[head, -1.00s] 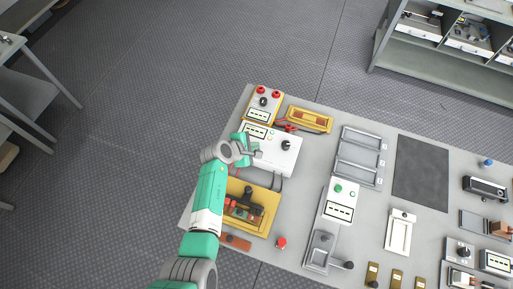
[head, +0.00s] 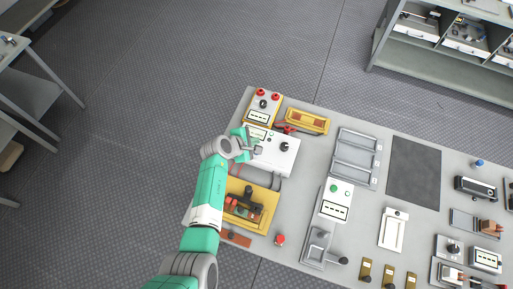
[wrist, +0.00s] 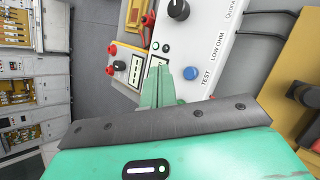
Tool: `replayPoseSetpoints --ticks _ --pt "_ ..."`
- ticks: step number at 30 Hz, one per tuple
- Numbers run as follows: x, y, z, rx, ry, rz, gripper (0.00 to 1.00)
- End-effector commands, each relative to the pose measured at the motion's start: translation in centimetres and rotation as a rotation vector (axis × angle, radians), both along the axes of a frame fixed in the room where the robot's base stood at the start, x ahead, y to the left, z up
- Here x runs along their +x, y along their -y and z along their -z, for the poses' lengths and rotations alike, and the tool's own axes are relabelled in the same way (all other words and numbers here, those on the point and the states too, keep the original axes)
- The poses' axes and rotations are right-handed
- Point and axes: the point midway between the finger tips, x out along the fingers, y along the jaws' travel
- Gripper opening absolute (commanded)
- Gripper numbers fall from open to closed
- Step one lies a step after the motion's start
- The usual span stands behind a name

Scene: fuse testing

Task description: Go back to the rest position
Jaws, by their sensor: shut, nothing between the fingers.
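My gripper (head: 257,151) is shut and empty. In the head view it is over the left part of the bench, above the white tester box (head: 275,153) with a black knob. My arm reaches up to it from the bottom of the picture. In the wrist view the closed green fingers (wrist: 172,86) point toward the white box (wrist: 203,50), which carries a blue button and the words "TEST" and "LOW OHM". I cannot tell how much height lies between the fingers and the box.
A yellow meter (head: 263,104) and a yellow fuse tray (head: 306,120) stand behind the box. A yellow fixture with a black clamp (head: 245,204) is just right of my forearm. Grey trays (head: 356,157) and a dark mat (head: 414,173) lie farther right. Open floor is left of the bench.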

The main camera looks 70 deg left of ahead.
Motion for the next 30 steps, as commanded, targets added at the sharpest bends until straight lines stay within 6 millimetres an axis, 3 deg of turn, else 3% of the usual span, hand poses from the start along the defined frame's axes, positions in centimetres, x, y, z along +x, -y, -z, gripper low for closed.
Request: replayPoseSetpoints --ticks 18,20,23,26,30 --pt "0.0 0.0 0.0 0.0 0.0 0.0 0.0" --pt "0.6 -0.1 -0.8 0.025 0.0 0.019 0.0" --pt "4.1 -0.2 -5.6 0.188 -0.006 0.132 0.0" --pt "9.1 0.9 -13.2 0.443 -0.013 0.295 0.0" --pt "14.9 4.6 -24.0 0.802 -0.012 0.487 0.0"
